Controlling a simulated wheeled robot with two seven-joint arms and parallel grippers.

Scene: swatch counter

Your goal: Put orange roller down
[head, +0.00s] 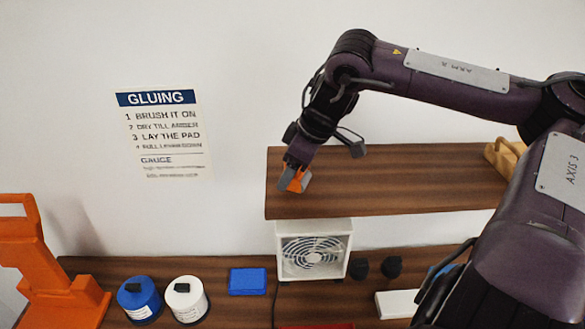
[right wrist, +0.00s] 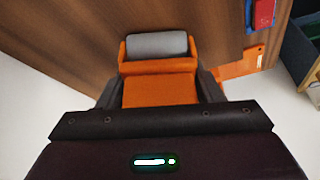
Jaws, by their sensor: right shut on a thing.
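The orange roller (head: 295,180) is in my right gripper (head: 297,164), over the left end of the raised wooden shelf (head: 400,180) in the head view. In the right wrist view the roller shows as an orange frame (right wrist: 160,85) with a grey cylinder (right wrist: 157,45) at its far end. The fingers of my right gripper (right wrist: 158,92) are shut on the sides of the orange frame. I cannot tell whether the roller touches the shelf. My left gripper is not in view.
Below the shelf, a white fan (head: 313,252), a blue block (head: 247,281), a blue pot (head: 139,300) and a white pot (head: 187,299) stand on the counter. An orange stand (head: 42,265) is at left. A wooden piece (head: 504,157) sits at the shelf's right end. The shelf's middle is clear.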

